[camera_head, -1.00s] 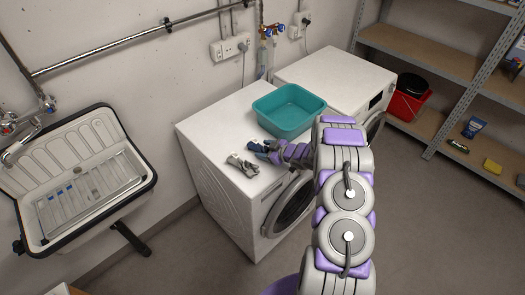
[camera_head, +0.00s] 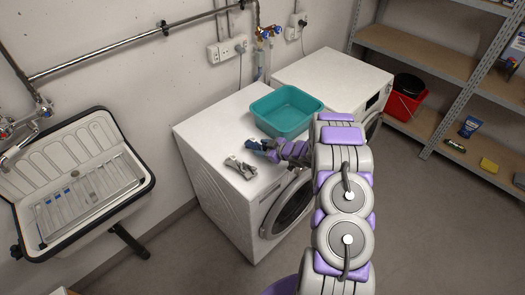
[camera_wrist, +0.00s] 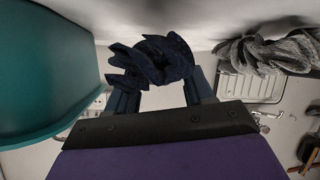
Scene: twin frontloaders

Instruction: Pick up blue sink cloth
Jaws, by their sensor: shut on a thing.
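The dark blue crumpled cloth (camera_wrist: 160,60) is between the fingers of my gripper (camera_wrist: 162,88) in the wrist view. My gripper is shut on it. In the head view the blue cloth (camera_head: 255,145) shows as a small blue patch at the tip of my gripper (camera_head: 264,150), over the white top of the left washing machine (camera_head: 205,135). I cannot tell whether the cloth still touches the top. My forearm hides part of the machine's front.
A grey crumpled cloth (camera_head: 240,167) lies near the machine's front edge, left of my gripper. A teal basin (camera_head: 286,112) stands just behind. A second white machine (camera_head: 330,78) is to the right. A sink (camera_head: 85,190) is on the left wall, and shelves (camera_head: 430,62) stand at the right.

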